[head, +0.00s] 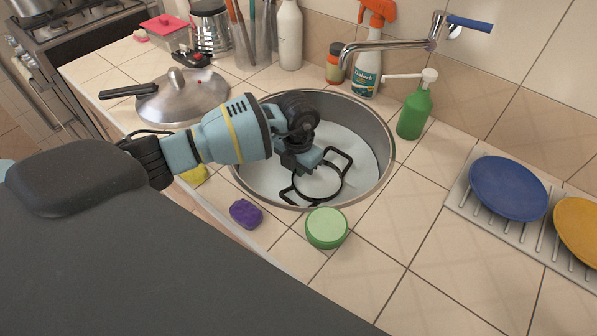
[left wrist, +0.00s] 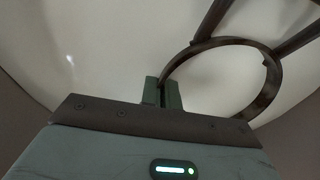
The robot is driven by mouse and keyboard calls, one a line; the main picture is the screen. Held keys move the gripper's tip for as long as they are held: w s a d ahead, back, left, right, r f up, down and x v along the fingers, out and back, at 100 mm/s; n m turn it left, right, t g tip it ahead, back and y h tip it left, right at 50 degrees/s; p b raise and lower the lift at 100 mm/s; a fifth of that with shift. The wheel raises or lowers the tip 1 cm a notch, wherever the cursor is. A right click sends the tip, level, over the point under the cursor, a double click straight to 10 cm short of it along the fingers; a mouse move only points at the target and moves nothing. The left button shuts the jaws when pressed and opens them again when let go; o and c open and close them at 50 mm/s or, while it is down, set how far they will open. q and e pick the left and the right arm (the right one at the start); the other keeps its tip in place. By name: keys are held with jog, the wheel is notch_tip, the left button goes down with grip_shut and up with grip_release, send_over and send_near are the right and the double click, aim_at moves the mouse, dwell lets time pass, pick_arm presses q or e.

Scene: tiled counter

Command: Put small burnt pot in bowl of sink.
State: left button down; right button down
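A black metal ring with looped arms, like a burner grate (head: 340,191), is inside the round steel sink bowl (head: 381,132). I see no clear burnt pot in the bowl. My left gripper (head: 306,169) reaches down into the bowl from the left. In the left wrist view, the gripper fingers (left wrist: 164,93) are closed around the edge of the dark ring (left wrist: 262,103). The pale bowl floor lies behind it; whether the ring touches the floor I cannot tell. My right gripper is not in view.
A lidded pan (head: 185,97) stands left of the sink. A purple sponge (head: 245,213) and a green round tub (head: 327,228) sit at the front rim. A faucet (head: 390,45), spray bottle (head: 367,70) and green soap dispenser (head: 414,112) stand behind. A plate rack (head: 470,205) is right.

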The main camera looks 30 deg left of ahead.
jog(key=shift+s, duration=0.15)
pick_arm(q)
jog(key=c, duration=2.1)
grip_release()
jog(key=shift+f, duration=0.2)
jog(key=o, duration=0.4)
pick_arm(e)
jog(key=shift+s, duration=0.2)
